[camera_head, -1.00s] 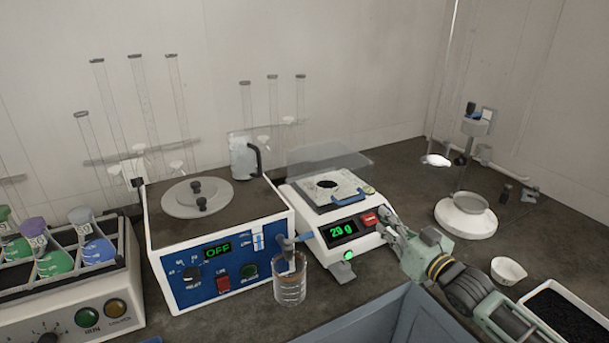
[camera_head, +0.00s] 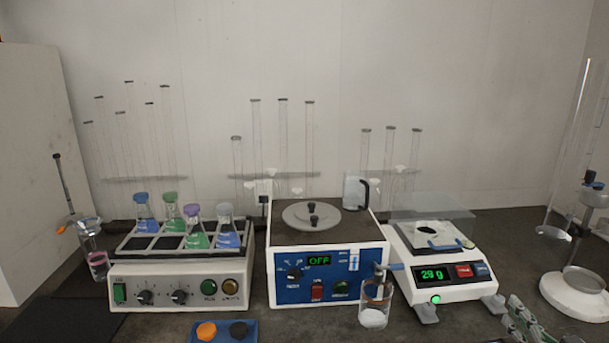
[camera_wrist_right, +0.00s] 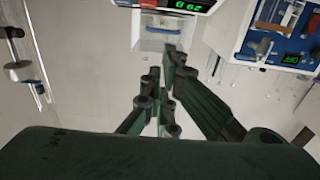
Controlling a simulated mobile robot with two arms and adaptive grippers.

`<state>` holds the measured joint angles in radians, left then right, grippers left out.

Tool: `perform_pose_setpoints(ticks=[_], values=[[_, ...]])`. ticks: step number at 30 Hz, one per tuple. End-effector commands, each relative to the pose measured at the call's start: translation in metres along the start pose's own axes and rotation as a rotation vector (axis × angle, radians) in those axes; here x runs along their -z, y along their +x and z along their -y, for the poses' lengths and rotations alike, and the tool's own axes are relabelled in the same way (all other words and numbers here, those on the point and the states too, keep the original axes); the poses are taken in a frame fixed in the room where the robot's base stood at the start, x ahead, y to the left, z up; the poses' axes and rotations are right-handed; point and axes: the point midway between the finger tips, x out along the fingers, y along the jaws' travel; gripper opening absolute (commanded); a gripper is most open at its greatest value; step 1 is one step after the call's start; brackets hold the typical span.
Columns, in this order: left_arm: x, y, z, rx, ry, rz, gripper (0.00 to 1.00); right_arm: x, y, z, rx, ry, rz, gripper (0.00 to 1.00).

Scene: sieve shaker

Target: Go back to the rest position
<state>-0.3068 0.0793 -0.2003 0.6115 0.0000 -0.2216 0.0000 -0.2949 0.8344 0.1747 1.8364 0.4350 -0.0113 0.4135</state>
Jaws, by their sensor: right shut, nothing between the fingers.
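My right gripper (camera_head: 522,322) is at the lower right edge of the head view, in front of and to the right of the white balance (camera_head: 462,292). Its arm is mostly cut off by the frame edge. In the right wrist view my right gripper's dark green fingers (camera_wrist_right: 165,100) are together with nothing held. The balance carries a pale plate with a dark round spot (camera_head: 427,231), and its green display is lit. My left gripper is not in view.
A blue-panelled device (camera_head: 330,284) reading OFF stands at the centre, with a glass beaker (camera_head: 373,316) at its right front. A flask shaker (camera_head: 150,292) stands at the left. A stand with a white base (camera_head: 578,298) is at the far right. Graduated cylinders stand behind.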

Motion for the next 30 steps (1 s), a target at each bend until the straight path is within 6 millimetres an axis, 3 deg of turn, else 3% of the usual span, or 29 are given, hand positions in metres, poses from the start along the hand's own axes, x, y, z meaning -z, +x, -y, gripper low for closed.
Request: perform_pose_setpoints(ticks=[3, 10, 19, 23, 27, 30], values=[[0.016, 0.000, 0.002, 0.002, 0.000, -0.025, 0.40, -0.010, -0.002, 0.006, -0.002, 0.001, 0.027, 0.00], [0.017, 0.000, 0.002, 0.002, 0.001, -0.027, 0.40, -0.048, -0.012, 0.029, -0.013, -0.005, 0.137, 0.00], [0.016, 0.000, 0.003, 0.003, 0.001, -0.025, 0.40, -0.120, -0.046, 0.082, -0.022, -0.026, 0.376, 0.00], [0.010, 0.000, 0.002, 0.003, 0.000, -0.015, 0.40, -0.157, -0.077, 0.118, -0.019, -0.040, 0.530, 0.00], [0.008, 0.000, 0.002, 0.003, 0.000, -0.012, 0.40, -0.194, -0.130, 0.168, -0.007, -0.063, 0.750, 0.00], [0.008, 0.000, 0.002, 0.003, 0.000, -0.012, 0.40, -0.207, -0.166, 0.195, 0.003, -0.078, 0.884, 0.00]])
